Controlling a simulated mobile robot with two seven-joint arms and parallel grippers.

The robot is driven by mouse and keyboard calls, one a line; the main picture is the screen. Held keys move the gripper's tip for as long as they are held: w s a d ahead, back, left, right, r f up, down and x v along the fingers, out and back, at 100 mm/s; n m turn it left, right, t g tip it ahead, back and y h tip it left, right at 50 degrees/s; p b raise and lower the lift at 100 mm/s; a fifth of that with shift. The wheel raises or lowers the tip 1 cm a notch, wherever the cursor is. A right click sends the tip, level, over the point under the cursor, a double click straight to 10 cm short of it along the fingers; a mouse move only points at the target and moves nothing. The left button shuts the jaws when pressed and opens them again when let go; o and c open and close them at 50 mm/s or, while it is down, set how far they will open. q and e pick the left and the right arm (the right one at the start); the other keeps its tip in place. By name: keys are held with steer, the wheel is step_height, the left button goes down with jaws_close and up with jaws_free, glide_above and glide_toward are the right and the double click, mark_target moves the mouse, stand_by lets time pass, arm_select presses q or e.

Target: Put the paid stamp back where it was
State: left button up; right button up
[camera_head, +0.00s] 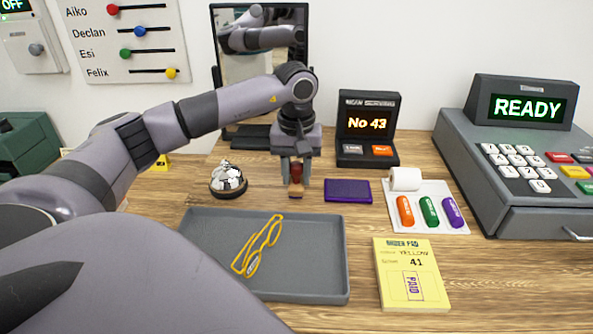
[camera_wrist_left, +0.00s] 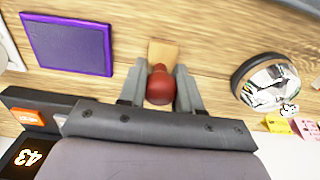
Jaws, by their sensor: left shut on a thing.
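The paid stamp has a red knob and a small pale wooden base (camera_head: 295,191). My left gripper (camera_head: 297,178) is shut on it, behind the grey tray and between the bell and the purple ink pad (camera_head: 348,190). In the left wrist view the stamp's red knob (camera_wrist_left: 160,88) sits between the two fingers. The stamp looks upright, at or just above the table; I cannot tell if it touches. The yellow order pad (camera_head: 412,262) at the front right bears a purple PAID mark. My right gripper is not in view.
A bell (camera_head: 228,181) stands left of the stamp. A number display (camera_head: 368,125) stands behind. A paper roll (camera_head: 405,179), several coloured capsule-shaped things and a cash register (camera_head: 530,150) are at right.

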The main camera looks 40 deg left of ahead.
mark_target(296, 163)
arm_select(q)
steer(key=shift+f, duration=0.2)
steer(key=o, duration=0.8)
steer(key=shift+o, duration=0.2)
steer(key=shift+r, duration=0.1)
step_height(296, 163, up, 12)
steer(key=shift+r, duration=0.15)
